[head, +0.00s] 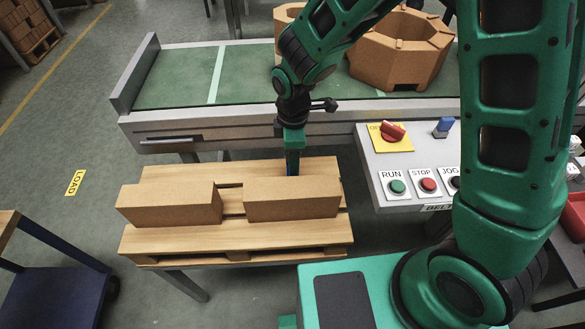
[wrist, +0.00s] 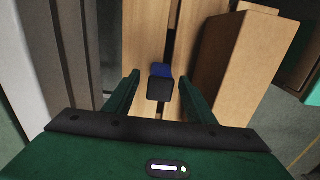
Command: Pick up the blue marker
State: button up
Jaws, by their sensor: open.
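The blue marker (wrist: 161,71) shows in the wrist view as a short blue piece with a dark, squarish end towards the camera. It is over the slats of the wooden pallet (head: 185,240); whether it touches them I cannot tell. My gripper (wrist: 159,79) is open, with one finger on each side of the marker and a gap visible at both sides. In the head view my gripper (head: 292,168) points down behind the right brick, and only a trace of blue shows by the fingers.
Two tan bricks lie on the pallet, a left one (head: 170,203) and a right one (head: 292,198) close in front of my gripper. The conveyor (head: 180,80) is behind, with large brown octagonal pieces (head: 400,48). A control panel (head: 375,170) with buttons stands to the right.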

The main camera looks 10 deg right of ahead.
jog(key=shift+f, duration=1.75)
jog(key=c, duration=1.2)
jog(key=shift+o, duration=0.2)
notch_tip(320, 180, up, 10)
jog(key=shift+o, duration=1.1)
jog(key=shift+a, duration=0.1)
